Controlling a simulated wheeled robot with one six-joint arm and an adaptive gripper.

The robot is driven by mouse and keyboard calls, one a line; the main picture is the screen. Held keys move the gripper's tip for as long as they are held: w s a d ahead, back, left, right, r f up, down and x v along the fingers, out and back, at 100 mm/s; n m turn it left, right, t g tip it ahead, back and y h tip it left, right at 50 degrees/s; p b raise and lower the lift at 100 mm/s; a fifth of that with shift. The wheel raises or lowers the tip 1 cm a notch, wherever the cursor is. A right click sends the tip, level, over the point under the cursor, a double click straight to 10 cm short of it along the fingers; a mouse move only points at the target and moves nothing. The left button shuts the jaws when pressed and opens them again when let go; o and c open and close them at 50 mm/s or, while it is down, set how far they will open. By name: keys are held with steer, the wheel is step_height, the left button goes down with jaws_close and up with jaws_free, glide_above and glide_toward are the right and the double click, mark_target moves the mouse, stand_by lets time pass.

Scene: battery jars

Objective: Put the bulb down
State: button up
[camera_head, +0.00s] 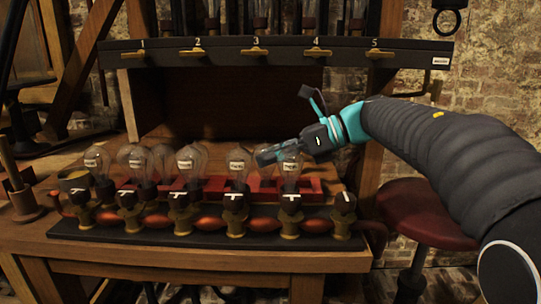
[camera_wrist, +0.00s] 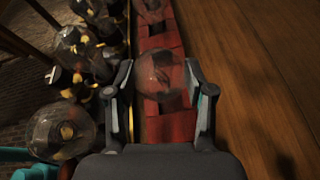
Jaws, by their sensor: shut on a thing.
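In the wrist view, my gripper (camera_wrist: 161,92) is closed around this round glass bulb (camera_wrist: 158,72), one finger at each side. The bulb is over the red rack (camera_wrist: 170,128), which has square holes. In the head view the red rack (camera_head: 313,186) runs behind a row of lamp holders. I cannot tell whether the bulb's base touches the rack; its lower part is hidden.
Several bulbs, such as one labelled bulb (camera_head: 238,165), stand left of my gripper. The rightmost lamp holder (camera_head: 343,205) has no bulb. A dark shelf (camera_head: 225,50) numbered 1 to 5 is above and behind. Bare wooden bench (camera_wrist: 255,80) lies right of the rack in the wrist view.

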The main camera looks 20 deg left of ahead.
steer(key=shift+f, duration=0.1)
steer(key=o, duration=0.9)
steer(key=shift+d+r, duration=0.15)
steer(key=shift+r, duration=0.05)
steer(key=v, duration=1.1)
steer(key=shift+w+d+r, duration=0.15)
steer(key=shift+w+d, duration=0.05)
steer(key=shift+d, duration=0.1)
